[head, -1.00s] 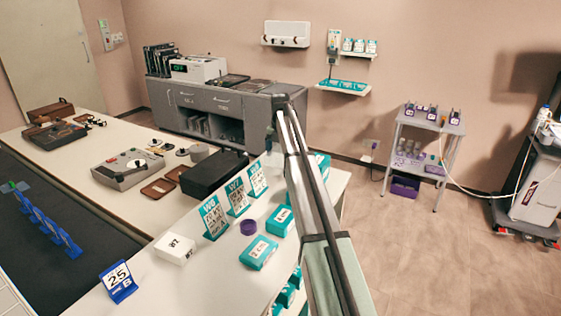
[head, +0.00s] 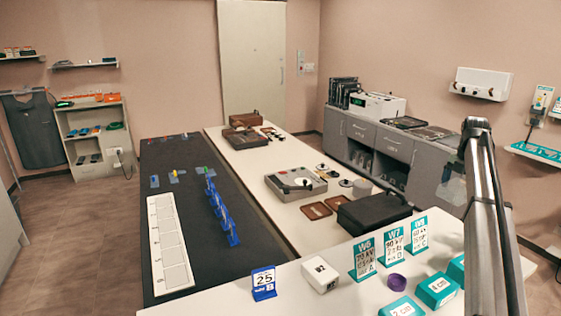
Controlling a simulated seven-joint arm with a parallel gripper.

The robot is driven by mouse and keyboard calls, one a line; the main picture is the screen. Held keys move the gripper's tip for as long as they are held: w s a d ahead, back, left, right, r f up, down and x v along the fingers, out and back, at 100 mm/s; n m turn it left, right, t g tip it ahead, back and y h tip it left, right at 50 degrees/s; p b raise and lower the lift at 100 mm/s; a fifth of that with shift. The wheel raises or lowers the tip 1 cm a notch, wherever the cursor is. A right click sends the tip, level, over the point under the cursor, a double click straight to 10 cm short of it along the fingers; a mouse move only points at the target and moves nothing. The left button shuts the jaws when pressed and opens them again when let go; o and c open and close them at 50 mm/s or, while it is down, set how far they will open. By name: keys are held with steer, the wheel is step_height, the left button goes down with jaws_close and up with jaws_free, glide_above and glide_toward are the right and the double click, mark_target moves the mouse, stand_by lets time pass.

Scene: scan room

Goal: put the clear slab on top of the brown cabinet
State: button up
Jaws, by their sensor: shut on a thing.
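My arm rises at the right of the head view. My gripper (head: 463,153) hangs at its far end, small, dark and mostly hidden behind the arm. A pale see-through patch just below it looks like the clear slab (head: 452,186), held upright in the air with the grey cabinets behind it. Its right edge is hidden by the arm. A small brown wooden cabinet (head: 242,119) stands at the far end of the long white table, well to the left of my gripper. Its top looks bare.
A grey box device (head: 296,183), brown trays (head: 317,210) and a black case (head: 373,214) lie on the white table (head: 262,215). Upright W6, W7 and W8 cards (head: 393,246) and teal boxes (head: 436,290) stand nearer. A dark bench top (head: 185,215) lies left.

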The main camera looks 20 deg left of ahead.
steer(key=a, duration=2.2)
glide_above(315, 240)
step_height(315, 240, down, 12)
steer(key=shift+m, duration=0.3)
steer(key=shift+f, duration=5.55)
steer(key=o, duration=1.1)
steer(key=shift+f, duration=0.15)
step_height(315, 240, up, 12)
steer(key=shift+r, duration=0.15)
